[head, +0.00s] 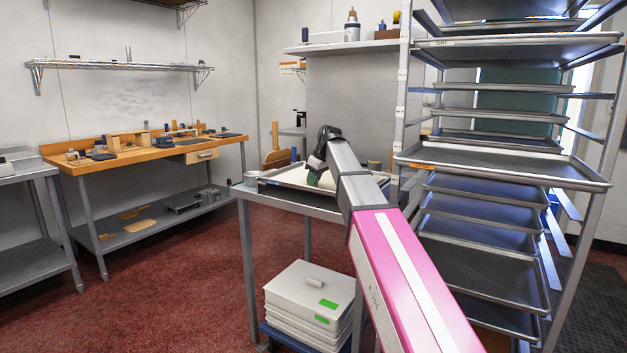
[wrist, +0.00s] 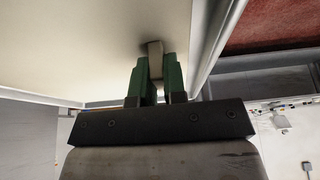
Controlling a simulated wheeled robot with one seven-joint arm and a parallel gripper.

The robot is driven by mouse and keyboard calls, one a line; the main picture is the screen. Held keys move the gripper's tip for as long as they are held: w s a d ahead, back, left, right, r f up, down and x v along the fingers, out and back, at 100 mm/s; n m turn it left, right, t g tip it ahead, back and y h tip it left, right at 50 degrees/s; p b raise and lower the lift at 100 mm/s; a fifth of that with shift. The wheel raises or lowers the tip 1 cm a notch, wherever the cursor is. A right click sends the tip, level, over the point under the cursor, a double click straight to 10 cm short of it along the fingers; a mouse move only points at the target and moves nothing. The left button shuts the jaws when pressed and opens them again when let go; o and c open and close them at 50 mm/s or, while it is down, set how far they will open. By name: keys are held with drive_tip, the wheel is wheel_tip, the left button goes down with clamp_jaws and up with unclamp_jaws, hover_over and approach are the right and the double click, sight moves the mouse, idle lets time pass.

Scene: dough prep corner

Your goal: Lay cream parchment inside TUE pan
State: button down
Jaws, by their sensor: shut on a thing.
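A shallow grey metal pan (head: 276,183) lies on the steel table in the head view; its day label is too small to read. The cream parchment (wrist: 75,45) fills much of the wrist view and shows as a pale sheet (head: 327,182) over the pan in the head view. The pan's rim (wrist: 214,52) runs along the sheet's right side in the wrist view. My gripper (wrist: 156,66), with green fingers, is shut on a small beige-grey tab at the parchment. In the head view my gripper (head: 313,177) is low over the pan. I cannot tell whether the whole sheet rests on the pan's floor.
A tall rack of metal trays (head: 500,170) stands close at the right of the table. White lidded boxes (head: 308,300) are stacked below. A wooden workbench (head: 140,155) stands at the left wall. Red floor (head: 180,280) is clear between them.

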drive_tip(key=shift+f, duration=0.1)
drive_tip(key=c, duration=1.2)
unclamp_jaws()
drive_tip(key=v, duration=1.2)
drive_tip(key=shift+w, duration=0.1)
